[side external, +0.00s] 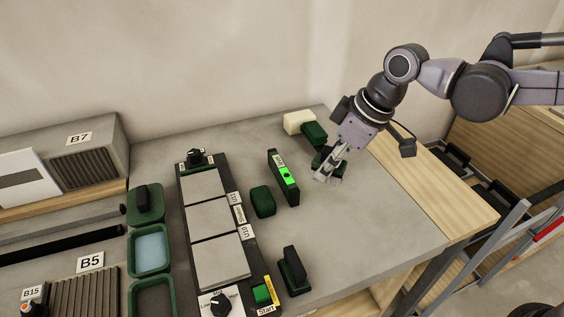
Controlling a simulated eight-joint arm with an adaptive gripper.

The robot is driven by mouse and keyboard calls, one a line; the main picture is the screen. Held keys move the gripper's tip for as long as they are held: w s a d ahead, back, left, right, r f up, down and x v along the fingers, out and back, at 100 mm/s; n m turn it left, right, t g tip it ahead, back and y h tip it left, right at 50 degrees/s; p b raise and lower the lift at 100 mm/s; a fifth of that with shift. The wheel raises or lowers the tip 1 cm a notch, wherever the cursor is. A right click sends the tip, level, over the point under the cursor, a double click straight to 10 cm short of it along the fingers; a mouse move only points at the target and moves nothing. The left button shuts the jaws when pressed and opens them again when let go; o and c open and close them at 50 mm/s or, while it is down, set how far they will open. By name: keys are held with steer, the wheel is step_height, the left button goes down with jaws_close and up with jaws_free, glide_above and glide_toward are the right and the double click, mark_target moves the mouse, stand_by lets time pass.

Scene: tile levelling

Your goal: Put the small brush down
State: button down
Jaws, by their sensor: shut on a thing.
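My gripper (328,174) is shut on the small brush (339,170), low over the grey table right of the middle. Only dark green parts of the brush show beside the fingers. The fingers hide the rest, and I cannot tell whether it touches the table top.
The table (345,225) is bare in front of my gripper. A dark green block (314,133) and a cream block (299,121) lie just behind. A level with a bright green display (284,178) and a green block (262,201) stand left, beside three grey tiles (212,218) in a dark frame.

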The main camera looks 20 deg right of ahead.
steer(key=shift+s+a+f, duration=0.1)
steer(key=shift+s+a, duration=0.15)
steer(key=a+f, duration=0.2)
steer(key=a, duration=0.1)
steer(key=s+a+f, duration=0.1)
steer(key=a+f, duration=0.1)
steer(key=a, duration=0.2)
steer(key=s+a+f, duration=0.1)
steer(key=a+f, duration=0.1)
steer(key=a, duration=0.2)
steer(key=shift+f, duration=2.4)
steer(key=shift+f, duration=0.1)
steer(key=c, duration=1)
jaws_free()
